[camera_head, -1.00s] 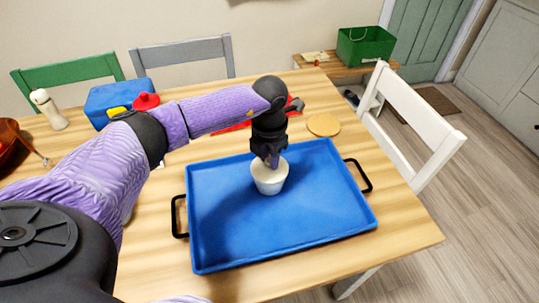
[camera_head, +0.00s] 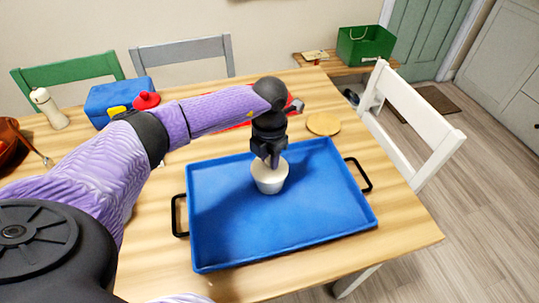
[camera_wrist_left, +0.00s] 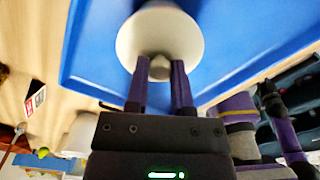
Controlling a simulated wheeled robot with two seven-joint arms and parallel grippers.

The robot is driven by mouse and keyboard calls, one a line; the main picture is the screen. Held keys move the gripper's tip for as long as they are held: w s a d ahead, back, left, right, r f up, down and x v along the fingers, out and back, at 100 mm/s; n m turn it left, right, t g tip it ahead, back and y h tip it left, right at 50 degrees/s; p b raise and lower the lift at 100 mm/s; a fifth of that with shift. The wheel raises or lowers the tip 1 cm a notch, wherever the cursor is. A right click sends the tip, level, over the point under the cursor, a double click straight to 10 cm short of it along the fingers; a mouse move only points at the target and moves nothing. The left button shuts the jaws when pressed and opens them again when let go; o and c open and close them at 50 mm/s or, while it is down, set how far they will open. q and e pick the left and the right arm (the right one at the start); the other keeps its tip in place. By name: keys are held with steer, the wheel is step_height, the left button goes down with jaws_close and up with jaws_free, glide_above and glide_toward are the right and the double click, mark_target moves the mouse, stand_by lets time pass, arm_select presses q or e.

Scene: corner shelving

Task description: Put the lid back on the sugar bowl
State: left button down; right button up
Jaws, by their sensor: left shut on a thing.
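My left gripper (camera_head: 272,162) points down from above the bowl. In the left wrist view my left gripper (camera_wrist_left: 160,72) is shut on the knob of the cream lid (camera_wrist_left: 160,32), with a finger on each side. The lid appears level at the bowl's mouth, but the fingers partly hide it in the head view. I cannot tell whether the lid touches the rim all round. My right gripper is not in view.
A black handle (camera_head: 179,217) is at the tray's left end and another (camera_head: 360,175) at its right. A round wooden disc (camera_head: 323,124) lies behind the tray. A blue box (camera_head: 119,100) and a pepper-mill shape (camera_head: 49,109) stand back left. The tray's front is clear.

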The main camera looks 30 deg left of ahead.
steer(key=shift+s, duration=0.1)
arm_select(q)
steer(key=shift+c, duration=2)
jaws_free()
steer(key=o, duration=0.4)
steer(key=shift+r+p, duration=0.45)
steer(key=shift+r, duration=0.1)
steer(key=shift+r+p, duration=0.6)
steer(key=shift+r, duration=0.2)
step_height(320, 180, up, 4)
steer(key=p, duration=0.3)
steer(key=shift+r+p, duration=0.25)
steer(key=shift+p, duration=0.1)
steer(key=shift+f, duration=0.1)
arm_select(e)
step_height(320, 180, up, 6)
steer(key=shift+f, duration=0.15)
